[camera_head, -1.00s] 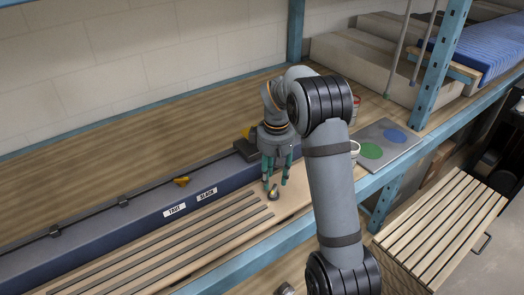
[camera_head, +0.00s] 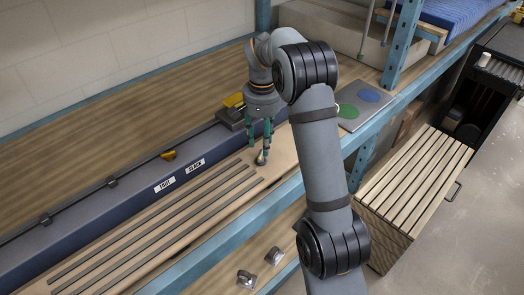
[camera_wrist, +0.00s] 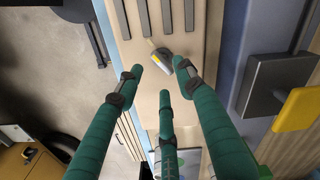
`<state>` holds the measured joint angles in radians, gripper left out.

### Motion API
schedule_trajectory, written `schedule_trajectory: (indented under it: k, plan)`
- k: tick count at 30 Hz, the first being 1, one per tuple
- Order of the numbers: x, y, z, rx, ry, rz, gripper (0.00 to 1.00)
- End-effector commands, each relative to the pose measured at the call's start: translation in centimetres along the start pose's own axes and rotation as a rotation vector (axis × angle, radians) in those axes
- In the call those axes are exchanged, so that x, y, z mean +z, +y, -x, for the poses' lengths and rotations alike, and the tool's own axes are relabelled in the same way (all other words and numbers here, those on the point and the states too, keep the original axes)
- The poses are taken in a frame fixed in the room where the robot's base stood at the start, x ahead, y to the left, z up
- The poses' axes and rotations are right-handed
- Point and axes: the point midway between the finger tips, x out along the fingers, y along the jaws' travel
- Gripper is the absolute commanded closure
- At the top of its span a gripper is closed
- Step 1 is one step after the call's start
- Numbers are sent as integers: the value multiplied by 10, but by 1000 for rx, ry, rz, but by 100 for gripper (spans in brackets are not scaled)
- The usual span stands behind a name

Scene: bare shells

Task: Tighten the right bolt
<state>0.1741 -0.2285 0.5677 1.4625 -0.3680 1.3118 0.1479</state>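A small dark grey knob-like bolt (camera_head: 262,158) with a yellow mark stands at the right end of the slatted wooden board (camera_head: 215,205). It also shows in the wrist view (camera_wrist: 163,59), just beyond my fingertips. My gripper (camera_head: 258,149) points down over it with its green fingers spread; in the wrist view the open fingers (camera_wrist: 160,76) have clear gaps between them. I cannot tell whether a finger touches the bolt. A dark blue beam (camera_head: 130,203) behind the board carries TAUT and SLACK labels, with a yellow pointer (camera_head: 168,155) near them.
A yellow block on a dark base (camera_head: 235,100) sits close behind my gripper. A grey plate with green and blue discs (camera_head: 362,102) lies to the right. A blue shelf post (camera_head: 403,45) rises nearby. Two small metal pieces (camera_head: 246,279) (camera_head: 274,256) lie on the lower shelf.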

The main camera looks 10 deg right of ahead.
Motion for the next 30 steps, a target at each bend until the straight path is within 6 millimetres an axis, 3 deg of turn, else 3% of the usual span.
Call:
schedule_trajectory:
  k: [3, 9, 19, 30]
  plan:
    - [1, 0, -20, 2, -4, 1, 62]
    - [0, 0, -38, 0, -1, 1, 62]
    - [0, 0, -42, -1, 1, 1, 62]
    - [0, 0, -42, -1, 1, 2, 84]
